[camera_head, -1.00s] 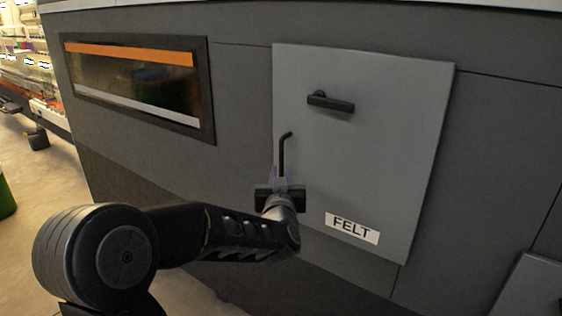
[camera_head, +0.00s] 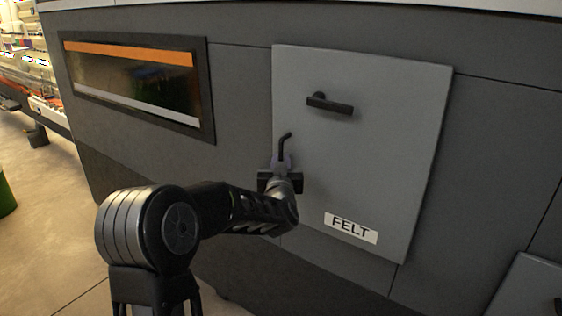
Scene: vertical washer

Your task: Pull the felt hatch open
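The felt hatch (camera_head: 385,150) is a light grey panel on the dark grey machine, with a white "FELT" label near its bottom. It looks shut, flat against the machine front. A black latch handle (camera_head: 330,104) sits near its top. A thin black bent pull handle (camera_head: 284,146) stands at its left edge. My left gripper (camera_head: 281,164) is at the lower part of this pull handle, with its fingers on or around it; whether they are open or shut on it is too small to tell. My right gripper is not in view.
A dark window (camera_head: 135,85) with an orange band is set in the machine left of the hatch. Another grey panel (camera_head: 530,290) shows at the bottom right. The floor (camera_head: 50,240) at left is clear, with a green object (camera_head: 6,196) at the edge.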

